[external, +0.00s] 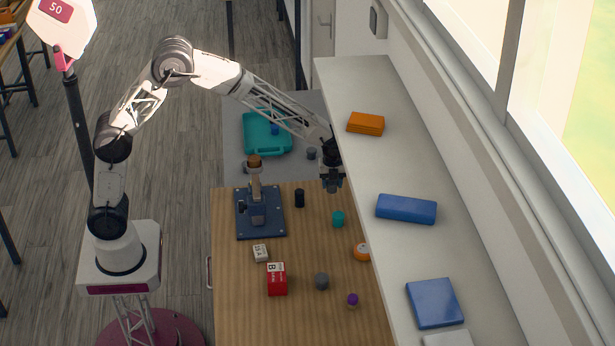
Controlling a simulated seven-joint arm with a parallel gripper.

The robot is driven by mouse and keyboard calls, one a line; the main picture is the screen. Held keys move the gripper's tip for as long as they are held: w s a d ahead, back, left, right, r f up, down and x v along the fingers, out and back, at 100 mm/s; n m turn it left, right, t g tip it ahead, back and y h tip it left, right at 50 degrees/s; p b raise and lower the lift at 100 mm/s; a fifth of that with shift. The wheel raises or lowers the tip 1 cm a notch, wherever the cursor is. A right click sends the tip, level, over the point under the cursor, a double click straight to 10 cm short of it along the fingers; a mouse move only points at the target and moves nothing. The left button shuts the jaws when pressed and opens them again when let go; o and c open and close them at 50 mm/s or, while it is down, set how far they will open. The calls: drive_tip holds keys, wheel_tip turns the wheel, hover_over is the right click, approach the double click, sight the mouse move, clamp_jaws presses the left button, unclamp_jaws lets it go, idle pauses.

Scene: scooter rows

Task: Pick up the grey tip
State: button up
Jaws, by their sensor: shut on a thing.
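My gripper (331,186) is above the far right part of the wooden table, close to the shelf's edge. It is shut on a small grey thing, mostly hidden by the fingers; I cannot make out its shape. A grey round piece (322,281) stands on the near part of the table, well apart from my gripper. A darker grey piece (311,153) stands on the grey surface behind my gripper. I cannot tell which of these grey things is the grey tip.
A blue-based stand (259,222), a black cylinder (299,198) and a teal cylinder (338,219) are nearby. A red box (277,279), an orange roll (361,252) and a purple-topped piece (352,300) stand nearer. A teal case (266,146) lies behind. The raised shelf (388,160) borders the right.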

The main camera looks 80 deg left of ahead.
drive_tip(key=shift+r, duration=3.2)
drive_tip(key=shift+a, duration=0.1)
drive_tip(key=shift+w+a+f, duration=0.15)
drive_tip(key=shift+w+a, duration=0.1)
drive_tip(key=shift+a, duration=0.35)
drive_tip(key=w+a+f, duration=0.2)
drive_tip(key=a+f, duration=0.1)
drive_tip(key=a, duration=1)
drive_tip(key=w+a+f, duration=0.2)
drive_tip(key=a, duration=1.1)
drive_tip(key=s+a+f, duration=0.2)
drive_tip(key=a+f, duration=0.1)
drive_tip(key=a, duration=1)
drive_tip(key=s+a+f+m, duration=0.1)
drive_tip(key=s+a+f, duration=0.1)
drive_tip(key=a, duration=1.1)
drive_tip(key=shift+a+f, duration=0.35)
drive_tip(key=shift+f, duration=0.35)
drive_tip(key=shift+f, duration=3.15)
